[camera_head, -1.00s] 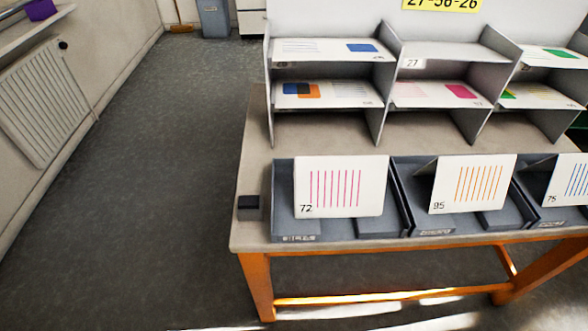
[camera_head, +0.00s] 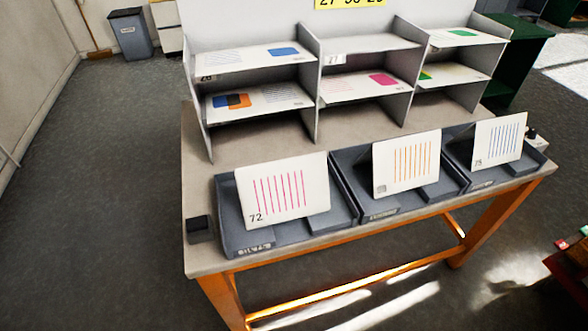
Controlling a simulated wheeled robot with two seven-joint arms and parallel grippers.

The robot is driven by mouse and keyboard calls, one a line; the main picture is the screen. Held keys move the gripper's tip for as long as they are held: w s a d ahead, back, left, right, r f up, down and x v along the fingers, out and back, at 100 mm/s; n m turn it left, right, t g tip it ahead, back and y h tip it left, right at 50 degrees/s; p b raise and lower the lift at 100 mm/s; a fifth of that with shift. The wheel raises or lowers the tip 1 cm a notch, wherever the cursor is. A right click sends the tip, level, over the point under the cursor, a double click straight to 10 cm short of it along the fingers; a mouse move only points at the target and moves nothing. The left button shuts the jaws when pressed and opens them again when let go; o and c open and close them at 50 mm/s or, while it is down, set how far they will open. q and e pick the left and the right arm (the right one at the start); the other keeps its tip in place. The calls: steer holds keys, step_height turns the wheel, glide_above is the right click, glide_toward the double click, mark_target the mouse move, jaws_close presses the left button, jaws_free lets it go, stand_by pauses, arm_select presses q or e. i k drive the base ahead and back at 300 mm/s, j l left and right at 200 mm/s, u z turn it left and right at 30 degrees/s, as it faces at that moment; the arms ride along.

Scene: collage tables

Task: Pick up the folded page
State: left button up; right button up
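Three folded pages stand tilted in grey trays on the table. The left page (camera_head: 283,190) has pink stripes and the number 72. The middle page (camera_head: 407,162) has orange stripes; its number is too blurred to read now. The right page (camera_head: 498,140) has blue stripes and a number that looks like 75. The frames do not show which one the task means. Neither of my grippers is in view.
The grey trays (camera_head: 262,238) line the front of the table (camera_head: 205,260). Behind them stands a grey shelf rack (camera_head: 316,90) holding printed sheets. A small dark block (camera_head: 199,228) sits at the left edge. A bin (camera_head: 131,35) and a green cabinet (camera_head: 517,60) stand behind. The left floor is clear.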

mark_target(498, 141)
steer(key=z, duration=1.45)
steer(key=i+l+u, duration=0.45)
steer(key=i+l, duration=0.45)
steer(key=l, duration=0.15)
